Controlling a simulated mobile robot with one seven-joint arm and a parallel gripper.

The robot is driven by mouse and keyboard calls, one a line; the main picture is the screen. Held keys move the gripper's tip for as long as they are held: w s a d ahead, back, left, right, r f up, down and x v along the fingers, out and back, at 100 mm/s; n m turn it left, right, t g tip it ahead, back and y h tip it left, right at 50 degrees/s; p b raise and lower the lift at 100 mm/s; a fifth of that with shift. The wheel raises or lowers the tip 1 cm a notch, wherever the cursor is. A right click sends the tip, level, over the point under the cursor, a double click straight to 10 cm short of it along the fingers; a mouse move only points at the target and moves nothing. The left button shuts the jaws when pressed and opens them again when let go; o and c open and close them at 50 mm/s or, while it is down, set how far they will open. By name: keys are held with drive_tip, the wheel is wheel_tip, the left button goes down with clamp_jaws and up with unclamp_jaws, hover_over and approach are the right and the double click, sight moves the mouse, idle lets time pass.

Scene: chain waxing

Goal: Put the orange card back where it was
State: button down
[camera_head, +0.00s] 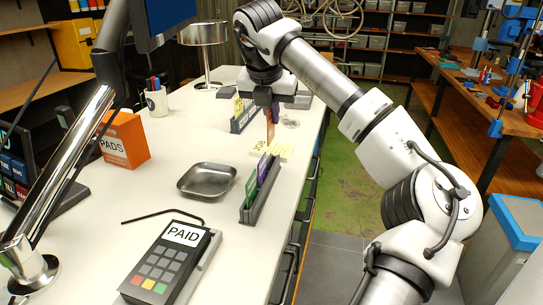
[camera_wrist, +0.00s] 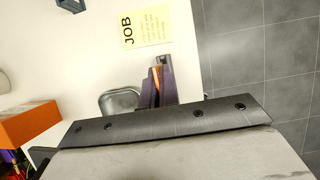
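An orange-brown card (camera_head: 270,126) hangs upright below my gripper (camera_head: 267,103) in the head view, above the table's right edge. My gripper is shut on its top. In the wrist view an orange strip (camera_wrist: 157,77) shows edge-on between dark shapes. The near grey rack (camera_head: 249,212) stands on the table, holding a green card (camera_head: 251,188) and a purple card (camera_head: 262,168). The card is beyond this rack and apart from it. The card's lower edge is clear of the table.
A yellow JOB sheet (camera_wrist: 146,26) lies flat on the table; it also shows behind the near rack (camera_head: 283,152). A metal tray (camera_head: 207,180), an orange PADS box (camera_head: 123,140) and a PAID card terminal (camera_head: 172,262) stand left of and before the rack. Green and grey floor lies right.

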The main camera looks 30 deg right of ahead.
sight(271, 141)
wheel_tip(271, 141, down, 9)
drive_tip(key=b, duration=0.4)
drive_tip(key=shift+r, duration=0.2)
drive_tip(key=shift+f+b, duration=0.2)
drive_tip(key=shift+b, duration=0.1)
drive_tip(key=c, duration=1.7)
unclamp_jaws()
drive_tip(key=shift+r, duration=0.1)
drive_tip(key=shift+r+p, duration=0.2)
drive_tip(key=shift+p, duration=0.15)
drive_tip(key=p+v, duration=0.3)
drive_tip(key=v, duration=0.9)
drive_tip(key=shift+f+p, duration=0.1)
drive_tip(key=shift+p, duration=0.3)
